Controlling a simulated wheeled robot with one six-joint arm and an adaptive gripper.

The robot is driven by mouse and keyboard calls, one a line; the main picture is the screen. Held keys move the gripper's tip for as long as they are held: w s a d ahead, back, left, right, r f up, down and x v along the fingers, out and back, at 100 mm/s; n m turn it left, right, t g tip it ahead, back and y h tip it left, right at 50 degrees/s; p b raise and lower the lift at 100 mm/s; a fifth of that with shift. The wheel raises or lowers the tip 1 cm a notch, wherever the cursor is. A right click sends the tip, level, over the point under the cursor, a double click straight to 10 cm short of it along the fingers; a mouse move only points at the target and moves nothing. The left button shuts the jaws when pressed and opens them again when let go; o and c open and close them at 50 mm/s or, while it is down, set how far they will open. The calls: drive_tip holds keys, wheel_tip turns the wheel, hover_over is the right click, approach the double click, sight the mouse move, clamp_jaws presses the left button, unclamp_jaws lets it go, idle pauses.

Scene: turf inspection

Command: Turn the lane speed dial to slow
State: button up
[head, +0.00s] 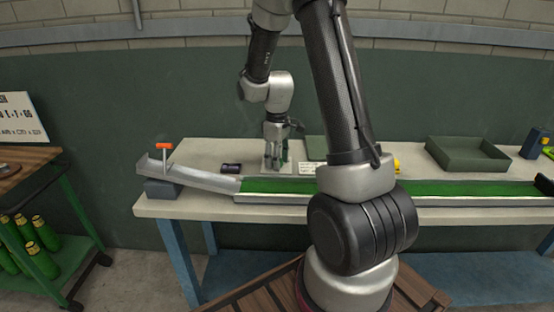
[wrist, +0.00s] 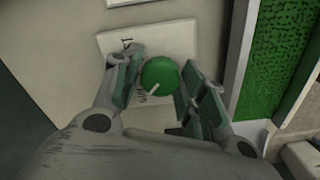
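The lane speed dial (wrist: 160,76) is a round green knob with a white pointer line, on a pale plate (wrist: 110,42) with dark lettering. The pointer runs toward the lower left in the wrist view. The lettering is partly hidden by my fingers, and I cannot read it in full. My gripper (wrist: 158,82) is over the plate with one finger on each side of the knob. The fingers are apart, and a gap shows at the left finger. In the head view my gripper (head: 275,150) is low over the bench behind the lane; the dial is hidden there.
The green turf lane (head: 280,187) runs along the bench front, with a sloped metal ramp (head: 200,178) at left. A small dark object (head: 231,168) lies left of my gripper. A green tray (head: 468,155) stands right. A cart (head: 35,165) with green bottles stands far left.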

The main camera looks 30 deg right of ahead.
drive_tip(key=shift+o, duration=0.8)
wheel_tip(320, 180, up, 12)
idle(0.4)
drive_tip(key=s+a+r+m+t, duration=0.2)
drive_tip(key=s+r, duration=0.3)
drive_tip(key=s, duration=0.6)
drive_tip(key=s+a+r+m+t, duration=0.2)
drive_tip(key=s+a+r+m, duration=0.1)
drive_tip(key=s, duration=0.9)
drive_tip(key=shift+s+r+m, duration=0.3)
drive_tip(key=shift+r+m, duration=0.3)
drive_tip(key=shift+r, duration=0.75)
